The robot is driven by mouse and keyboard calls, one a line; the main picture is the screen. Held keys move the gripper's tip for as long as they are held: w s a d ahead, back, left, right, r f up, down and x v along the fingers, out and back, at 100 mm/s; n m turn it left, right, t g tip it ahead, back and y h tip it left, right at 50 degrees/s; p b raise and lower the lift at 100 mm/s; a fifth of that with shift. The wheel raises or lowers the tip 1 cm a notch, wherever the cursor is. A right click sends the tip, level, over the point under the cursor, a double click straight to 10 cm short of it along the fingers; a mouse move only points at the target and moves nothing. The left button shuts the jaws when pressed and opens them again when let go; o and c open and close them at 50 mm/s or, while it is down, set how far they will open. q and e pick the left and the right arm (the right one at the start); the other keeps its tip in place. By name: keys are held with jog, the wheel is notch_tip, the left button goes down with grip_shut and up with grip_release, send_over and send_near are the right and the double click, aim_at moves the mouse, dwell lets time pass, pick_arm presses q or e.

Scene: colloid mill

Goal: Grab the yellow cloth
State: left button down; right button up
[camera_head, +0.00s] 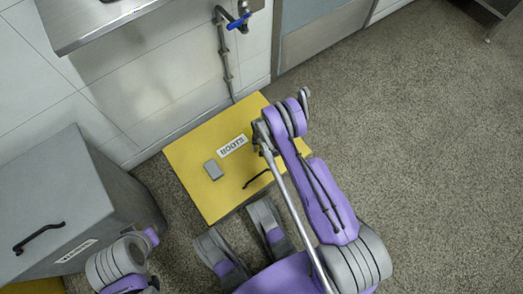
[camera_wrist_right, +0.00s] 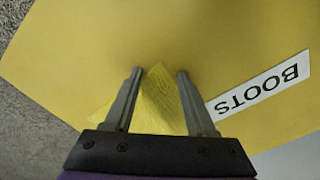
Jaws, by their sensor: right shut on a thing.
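The yellow cloth (camera_wrist_right: 160,98) shows in the right wrist view as a textured, peaked piece between the two fingers of my right gripper (camera_wrist_right: 158,75). My right gripper is shut on it, with the fingers held apart by the cloth. Both are over the yellow lid marked BOOTS. In the head view my right arm hides the cloth, and I cannot make out the fingertips there. My left arm shows only in part at the lower left of the head view; its gripper is not visible.
A grey bin (camera_head: 60,200) is at left. A pipe with a blue valve (camera_head: 238,22) runs down the wall. The floor (camera_head: 430,150) at right is clear.

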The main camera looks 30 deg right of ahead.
grip_shut()
dwell(0.3)
notch_tip(320, 180, up, 12)
jog(key=p, duration=0.5)
notch_tip(320, 180, up, 9)
jog(key=p, duration=0.3)
dwell(0.3)
